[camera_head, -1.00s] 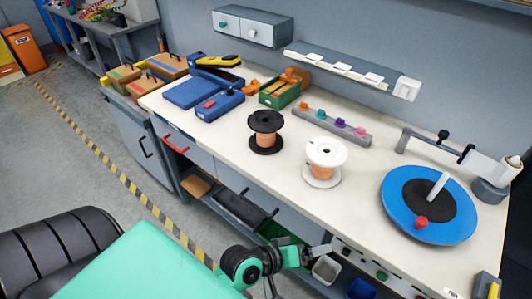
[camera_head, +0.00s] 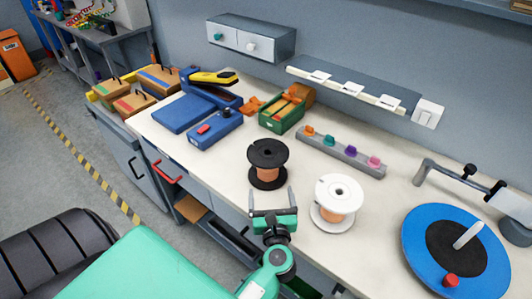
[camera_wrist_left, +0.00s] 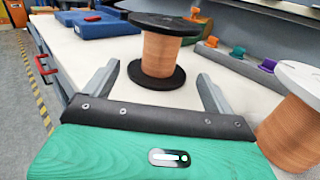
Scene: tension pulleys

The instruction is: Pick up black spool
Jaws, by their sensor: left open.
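The black spool (camera_head: 267,163), wound with copper wire, stands upright on the white workbench (camera_head: 222,172). My left gripper (camera_head: 271,195) is open, just in front of the spool, with its fingers pointing toward it. In the left wrist view the black spool (camera_wrist_left: 163,55) stands ahead, between the lines of the two open fingers (camera_wrist_left: 156,80); it looks apart from them. A white spool (camera_head: 337,202) with copper wire stands to the right; part of it shows in the left wrist view (camera_wrist_left: 292,118). My right gripper is not in view.
A blue turntable (camera_head: 413,243) fills the bench's right side. A grey strip with coloured knobs (camera_head: 340,153) lies behind the spools. A green box (camera_head: 285,113) and blue tools (camera_head: 215,131) stand at the back left. Bare bench lies left of the black spool.

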